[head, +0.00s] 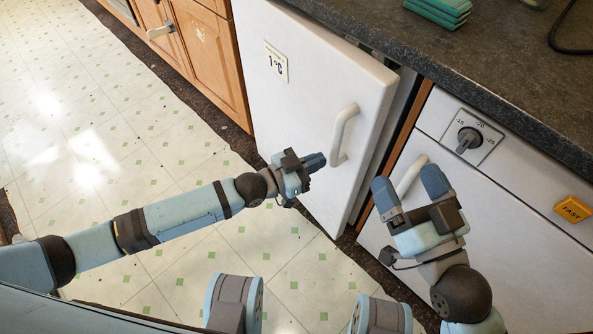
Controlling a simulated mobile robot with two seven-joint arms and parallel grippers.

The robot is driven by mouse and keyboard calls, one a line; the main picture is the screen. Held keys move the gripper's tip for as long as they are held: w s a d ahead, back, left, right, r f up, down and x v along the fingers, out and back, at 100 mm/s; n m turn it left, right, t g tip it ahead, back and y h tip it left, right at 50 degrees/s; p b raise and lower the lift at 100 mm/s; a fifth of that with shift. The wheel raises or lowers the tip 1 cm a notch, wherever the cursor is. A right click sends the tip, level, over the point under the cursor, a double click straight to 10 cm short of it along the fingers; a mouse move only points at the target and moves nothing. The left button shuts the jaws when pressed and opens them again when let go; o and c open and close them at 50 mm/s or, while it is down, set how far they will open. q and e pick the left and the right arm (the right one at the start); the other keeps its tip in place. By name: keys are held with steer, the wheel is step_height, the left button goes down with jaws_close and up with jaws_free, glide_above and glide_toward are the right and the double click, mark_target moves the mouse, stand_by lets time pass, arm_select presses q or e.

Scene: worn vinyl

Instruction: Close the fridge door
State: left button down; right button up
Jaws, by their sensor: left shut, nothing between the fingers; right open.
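The white fridge door (300,85) stands slightly ajar under the counter, with a dark gap along its right edge. It has a white handle (343,135) and a label reading 1 °C (276,62). My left gripper (318,161) is shut and empty, in front of the door close to the lower end of the handle. I cannot tell whether it touches the door. My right gripper (408,190) is open and empty, in front of the neighbouring white appliance, to the right of the fridge door.
The neighbouring appliance (510,220) has a dial (468,139), a yellow FAST button (573,209) and its own handle (410,174). A dark countertop (480,75) overhangs, bearing teal items (438,10). Wooden cabinets (212,50) stand left. The tiled floor (110,130) is clear at left.

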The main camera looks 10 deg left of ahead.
mark_target(339, 159)
arm_select(q)
steer(key=shift+w+d, duration=0.4)
steer(key=shift+d, duration=0.15)
steer(key=x, duration=0.5)
steer(key=shift+w+d, duration=0.15)
steer(key=shift+w, duration=0.15)
steer(key=shift+s, duration=0.1)
